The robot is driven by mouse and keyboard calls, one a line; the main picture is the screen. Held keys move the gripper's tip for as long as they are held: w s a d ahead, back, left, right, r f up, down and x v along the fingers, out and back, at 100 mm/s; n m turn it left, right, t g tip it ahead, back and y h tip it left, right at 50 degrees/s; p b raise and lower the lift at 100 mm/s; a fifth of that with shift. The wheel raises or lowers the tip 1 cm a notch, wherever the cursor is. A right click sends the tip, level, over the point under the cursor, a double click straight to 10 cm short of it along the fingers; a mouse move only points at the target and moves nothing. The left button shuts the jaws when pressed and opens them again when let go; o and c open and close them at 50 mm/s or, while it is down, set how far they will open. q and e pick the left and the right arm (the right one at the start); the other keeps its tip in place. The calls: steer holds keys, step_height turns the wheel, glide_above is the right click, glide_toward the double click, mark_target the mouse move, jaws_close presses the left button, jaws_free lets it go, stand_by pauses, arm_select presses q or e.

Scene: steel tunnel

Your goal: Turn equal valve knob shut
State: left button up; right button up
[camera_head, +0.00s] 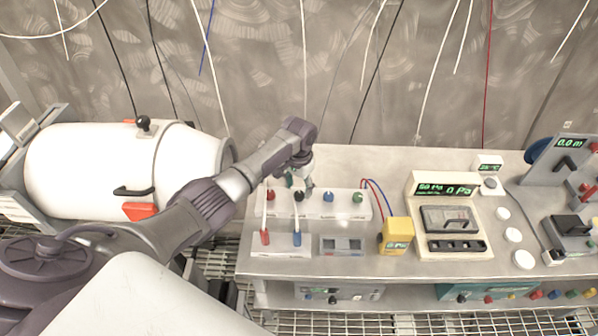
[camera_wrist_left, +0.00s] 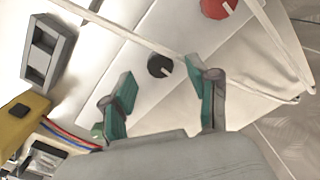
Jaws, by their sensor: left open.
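A white valve panel (camera_head: 318,213) on the bench carries a row of knobs: red (camera_head: 270,194), black (camera_head: 298,197), blue (camera_head: 328,197) and green (camera_head: 358,197). I can read no label naming the equal valve. My left gripper (camera_head: 300,182) is over the left part of the row. In the left wrist view, the open teal fingers (camera_wrist_left: 164,70) are spread either side of the black knob (camera_wrist_left: 160,66), with visible gaps. The black knob has a white pointer line. The red knob (camera_wrist_left: 217,8) is at the top edge. The blue knob is hidden there. My right gripper is out of view.
White hoses with red (camera_head: 265,237) and blue (camera_head: 297,239) ends stand in front of the panel. A yellow meter (camera_head: 397,235) with red and blue wires is right of it. A pressure display unit (camera_head: 447,215) stands further right. A white tank (camera_head: 90,170) is at left.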

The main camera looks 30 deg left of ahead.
mark_target(299, 195)
arm_select(q)
step_height(299, 195, up, 9)
stand_by(0.3)
stand_by(0.5)
